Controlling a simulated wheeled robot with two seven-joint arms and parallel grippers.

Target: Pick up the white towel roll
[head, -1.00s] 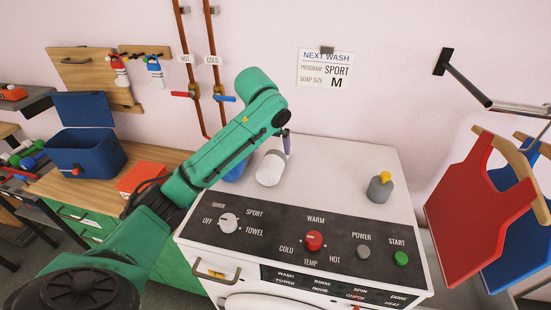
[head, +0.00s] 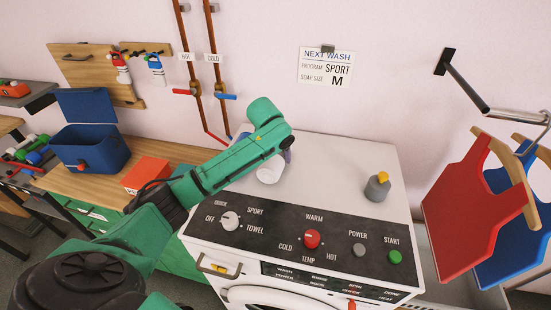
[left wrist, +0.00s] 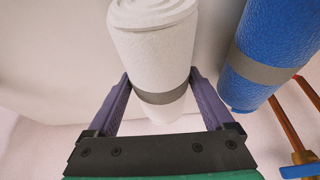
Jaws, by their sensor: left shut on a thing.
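The white towel roll (head: 270,173) is on or just above the white top of the washing machine, partly covered by my green left arm in the head view. In the left wrist view the roll (left wrist: 155,45) has a grey band and sits between the two purple fingers of my left gripper (left wrist: 160,78). The left gripper is shut on the roll near its band. In the head view only a little of this gripper (head: 287,155) shows behind the arm. I cannot tell whether the roll touches the top. My right gripper is not in view.
A blue roll (left wrist: 270,50) stands close beside the white one. A grey bottle with a yellow cap (head: 378,187) stands at the right of the machine top. An orange box (head: 146,175) is on the wooden counter at left.

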